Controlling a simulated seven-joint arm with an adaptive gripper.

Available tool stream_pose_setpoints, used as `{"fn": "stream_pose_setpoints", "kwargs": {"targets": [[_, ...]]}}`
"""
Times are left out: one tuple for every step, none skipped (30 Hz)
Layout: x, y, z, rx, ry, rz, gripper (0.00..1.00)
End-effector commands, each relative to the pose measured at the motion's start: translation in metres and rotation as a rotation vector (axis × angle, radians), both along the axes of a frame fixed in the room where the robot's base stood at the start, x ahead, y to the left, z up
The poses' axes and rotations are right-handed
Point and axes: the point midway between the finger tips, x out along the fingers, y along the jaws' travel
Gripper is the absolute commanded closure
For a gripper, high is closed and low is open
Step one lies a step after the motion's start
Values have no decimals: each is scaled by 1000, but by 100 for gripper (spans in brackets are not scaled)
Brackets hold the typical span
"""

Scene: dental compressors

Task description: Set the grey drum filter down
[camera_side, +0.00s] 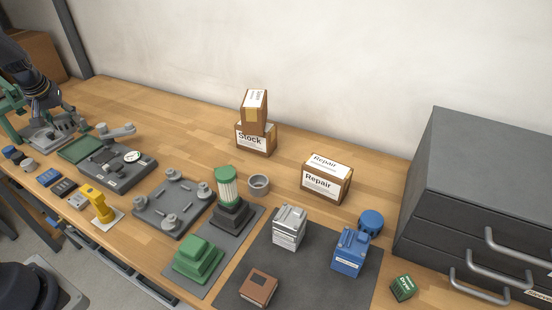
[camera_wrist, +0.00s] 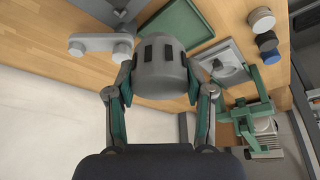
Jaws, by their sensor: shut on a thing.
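The grey drum filter (camera_wrist: 160,68), a grey cylinder with dark slots, fills the middle of the wrist view. My gripper (camera_wrist: 160,82) is shut on it, with a green-padded finger on each side. In the side view my gripper (camera_side: 44,98) is at the far left, above a grey plate (camera_side: 52,134); the drum is too small and dark there to make out clearly. The plate also shows beyond the drum in the wrist view (camera_wrist: 232,68). I cannot tell whether the drum touches anything below.
A green stand (camera_wrist: 258,122) is close beside the plate. A green tray (camera_side: 80,149), a grey gauge unit (camera_side: 118,170) and small round pieces (camera_wrist: 262,20) are nearby. Boxes (camera_side: 254,139), compressor parts (camera_side: 289,228) and a drawer cabinet (camera_side: 480,190) stand farther right. Bare wood lies behind the tray.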

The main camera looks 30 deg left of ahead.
Motion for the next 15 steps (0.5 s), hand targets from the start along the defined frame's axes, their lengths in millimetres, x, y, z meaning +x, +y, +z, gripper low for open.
{"fn": "stream_pose_setpoints", "kwargs": {"targets": [[16,-12,0,1,1,-7,74],[26,-19,0,1,1,-7,74],[39,-30,0,1,1,-14,74],[49,-39,-1,0,2,-21,74],[58,-48,-1,0,2,-32,74],[70,-60,-1,-1,1,-53,74],[78,-69,-1,-1,1,-74,74],[86,-78,-1,0,0,-96,74],[95,-90,-1,0,0,-127,74],[100,-97,-1,0,0,-147,74],[105,-104,-1,0,0,-165,74],[110,-112,-2,-1,0,-184,74],[113,-117,-2,-1,1,-195,74],[115,-121,-2,-1,0,-205,74],[119,-125,-3,-1,1,-213,74]]}}
